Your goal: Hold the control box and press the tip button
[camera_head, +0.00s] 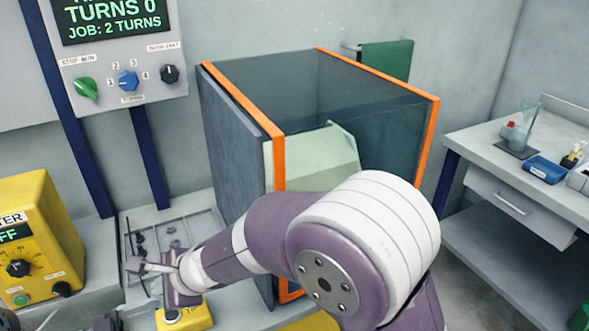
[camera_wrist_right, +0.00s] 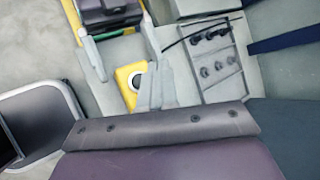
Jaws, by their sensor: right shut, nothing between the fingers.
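The control box is a small yellow box (camera_head: 190,315) at the bottom of the head view, partly hidden by my right gripper. In the right wrist view the yellow box (camera_wrist_right: 127,98) shows a round pale-rimmed button (camera_wrist_right: 135,81) on top. My right gripper (camera_head: 140,266) is shut and empty, above the box in the head view. Its fingers (camera_wrist_right: 158,85) are together just beside the button in the wrist view; contact is unclear. My left gripper (camera_wrist_right: 122,50) appears in the wrist view with fingers spread toward the box's far end, apparently apart from it.
A yellow meter unit (camera_head: 60,225) stands at the left. A grey tray (camera_head: 200,225) with dark parts lies behind the box. An orange-edged tank (camera_head: 235,100) stands beside my right arm. A wall panel (camera_head: 110,85) reads "TURNS 0". A side table (camera_head: 480,150) is at right.

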